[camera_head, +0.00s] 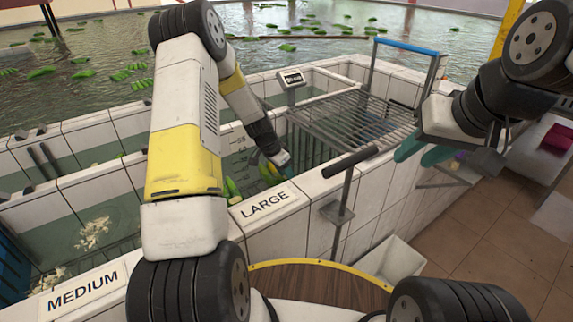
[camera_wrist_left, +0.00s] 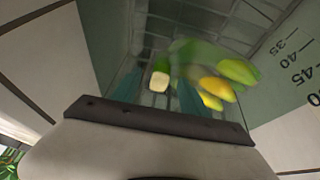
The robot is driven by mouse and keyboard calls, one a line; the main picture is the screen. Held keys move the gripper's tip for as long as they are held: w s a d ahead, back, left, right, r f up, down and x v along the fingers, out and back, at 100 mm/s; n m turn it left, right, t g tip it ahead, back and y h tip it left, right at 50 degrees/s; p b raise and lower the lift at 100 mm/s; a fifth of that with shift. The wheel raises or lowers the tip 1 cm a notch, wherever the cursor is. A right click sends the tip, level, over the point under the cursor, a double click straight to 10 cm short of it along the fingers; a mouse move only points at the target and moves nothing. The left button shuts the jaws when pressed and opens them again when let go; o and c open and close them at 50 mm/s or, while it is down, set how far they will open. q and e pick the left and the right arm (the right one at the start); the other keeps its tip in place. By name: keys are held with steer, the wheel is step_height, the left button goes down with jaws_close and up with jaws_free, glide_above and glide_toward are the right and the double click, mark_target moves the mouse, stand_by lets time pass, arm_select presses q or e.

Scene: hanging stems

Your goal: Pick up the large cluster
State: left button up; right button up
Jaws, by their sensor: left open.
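The large cluster shows in the left wrist view as blurred green and yellow bananas (camera_wrist_left: 217,86) with a pale cut stem end (camera_wrist_left: 160,81). In the head view only parts of the green and yellow fruit (camera_head: 232,188) show in the basin behind the LARGE sign, partly hidden by my left arm. My left gripper (camera_head: 276,160) reaches down into that basin and is open. In the left wrist view its two teal fingers (camera_wrist_left: 156,95) stand on either side of the stem end; contact cannot be told. My right gripper (camera_head: 423,151) hangs away at the right, outside the basin.
White tiled walls surround the basin, with the LARGE sign (camera_head: 265,204) on the near wall and a MEDIUM sign (camera_head: 82,292) at lower left. A metal rack (camera_head: 350,118) and a post with a dark bar (camera_head: 349,163) stand to the right. Green clusters (camera_head: 130,72) float in the water behind.

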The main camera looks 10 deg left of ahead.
arm_select(q)
steer(key=shift+c, duration=0.4)
jaws_close()
steer(key=shift+w, duration=0.1)
steer(key=shift+r, duration=0.1)
